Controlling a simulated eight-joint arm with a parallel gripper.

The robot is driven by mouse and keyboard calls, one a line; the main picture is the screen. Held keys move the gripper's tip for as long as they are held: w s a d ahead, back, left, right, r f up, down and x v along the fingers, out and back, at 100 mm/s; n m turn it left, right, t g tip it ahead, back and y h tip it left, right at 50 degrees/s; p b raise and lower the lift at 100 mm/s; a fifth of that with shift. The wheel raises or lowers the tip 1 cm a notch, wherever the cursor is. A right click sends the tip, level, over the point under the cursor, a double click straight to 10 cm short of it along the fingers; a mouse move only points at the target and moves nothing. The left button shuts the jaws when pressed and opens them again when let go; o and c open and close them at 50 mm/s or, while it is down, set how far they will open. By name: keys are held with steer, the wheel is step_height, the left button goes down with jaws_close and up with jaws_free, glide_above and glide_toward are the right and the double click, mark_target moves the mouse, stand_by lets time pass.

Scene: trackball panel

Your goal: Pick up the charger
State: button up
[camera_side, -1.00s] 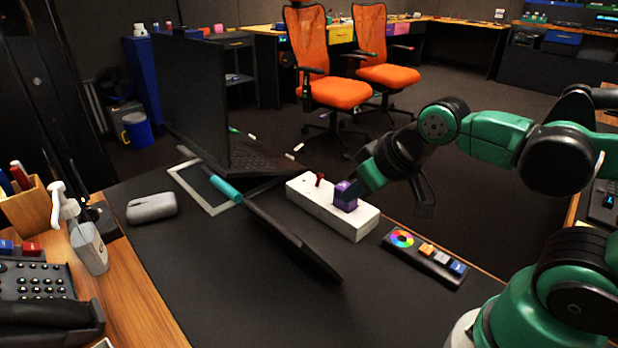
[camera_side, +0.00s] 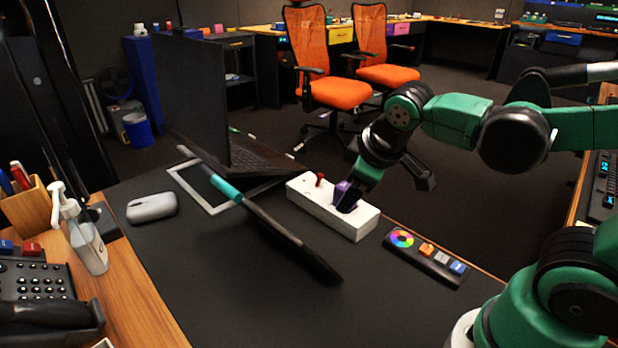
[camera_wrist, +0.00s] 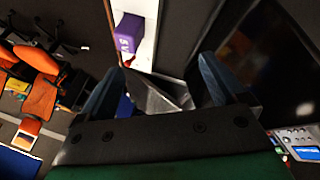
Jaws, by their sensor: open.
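The purple block (camera_side: 341,190), which I take for the charger, sits on a long white strip (camera_side: 309,200) beside a small red stick (camera_side: 319,180). In the wrist view the purple block (camera_wrist: 128,32) stands on the white strip (camera_wrist: 147,55), beyond and left of the gap between my fingers. My gripper (camera_side: 351,197) is low at the block's right side, and a dark finger partly hides the block. I cannot tell whether it touches. In the wrist view my gripper (camera_wrist: 160,68) has its fingers spread wide, with nothing clearly held.
A remote with a colour wheel (camera_side: 427,258) lies right of the strip. A dark slanted panel with a cyan band (camera_side: 285,230) is in front. A laptop (camera_side: 208,110), a grey case (camera_side: 152,207) and a pump bottle (camera_side: 82,235) stand left. The near mat is clear.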

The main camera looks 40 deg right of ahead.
mark_target(341, 193)
steer(key=w+d+n+g+h, duration=0.1)
steer(key=w+n+h, duration=0.1)
steer(key=n, duration=0.1)
steer(key=w+d+n+g+h, duration=0.1)
steer(key=d+n+h, duration=0.1)
steer(key=n+h, duration=0.1)
steer(key=w+d+f+n+g+h, duration=0.1)
steer(key=w+d+n+h, duration=0.1)
steer(key=n+h, duration=0.1)
steer(key=shift+w+d+n+g, duration=0.25)
steer(key=shift+w+n+g, duration=0.15)
steer(key=shift+n, duration=0.4)
steer(key=shift+w+d+f+n+g+h, duration=0.15)
steer(key=shift+w+n+g+h, duration=0.15)
steer(key=shift+n+h, duration=0.4)
steer(key=shift+w+f+n+g+h, duration=0.15)
steer(key=shift+n+g+h, duration=0.1)
steer(key=shift+n+h, duration=0.25)
steer(key=shift+w+f+n+g+h, duration=0.1)
steer(key=shift+n+g+h, duration=0.15)
steer(key=shift+n+h, duration=0.2)
steer(key=shift+f, duration=2.3)
step_height(341, 193, down, 2)
steer(key=shift+f, duration=0.1)
steer(key=x, duration=0.2)
steer(key=shift+d+f, duration=0.1)
steer(key=shift+d, duration=0.2)
steer(key=shift+d+f, duration=0.15)
steer(key=shift+d, duration=0.15)
steer(key=shift+c, duration=0.2)
